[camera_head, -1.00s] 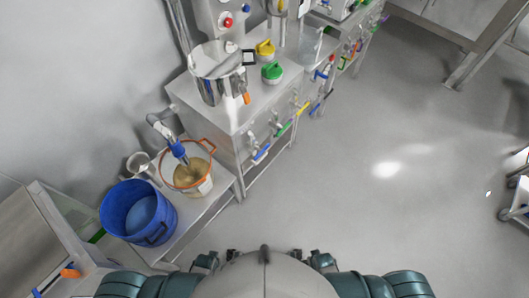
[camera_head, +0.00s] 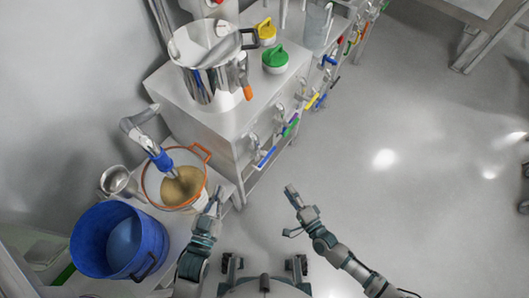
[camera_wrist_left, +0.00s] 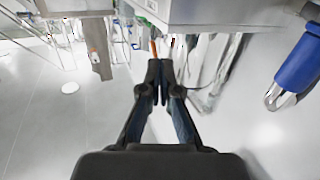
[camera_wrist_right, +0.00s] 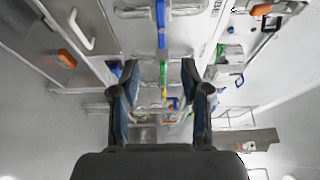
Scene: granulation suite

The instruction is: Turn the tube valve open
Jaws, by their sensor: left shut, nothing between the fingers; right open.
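Which part is the tube valve is not certain. A bent metal tube (camera_head: 139,128) with a blue sleeve (camera_head: 162,161) reaches into a bucket with an orange rim (camera_head: 207,160). A blue sleeve with a metal end also shows at the right of the left wrist view (camera_wrist_left: 301,63). An orange handle (camera_head: 247,93) sits at the side of the steel pot (camera_head: 209,86). My left gripper (camera_head: 216,196) is shut and empty, just right of the bucket. My right gripper (camera_head: 292,194) is open and empty over the floor, below the cabinet front.
A blue tub (camera_head: 94,232) stands left of my left gripper, with a small metal jug (camera_head: 117,182) behind it. The steel cabinet (camera_head: 218,134) has coloured handles along its front, including a blue one (camera_head: 266,158). The floor (camera_head: 400,220) to the right is clear.

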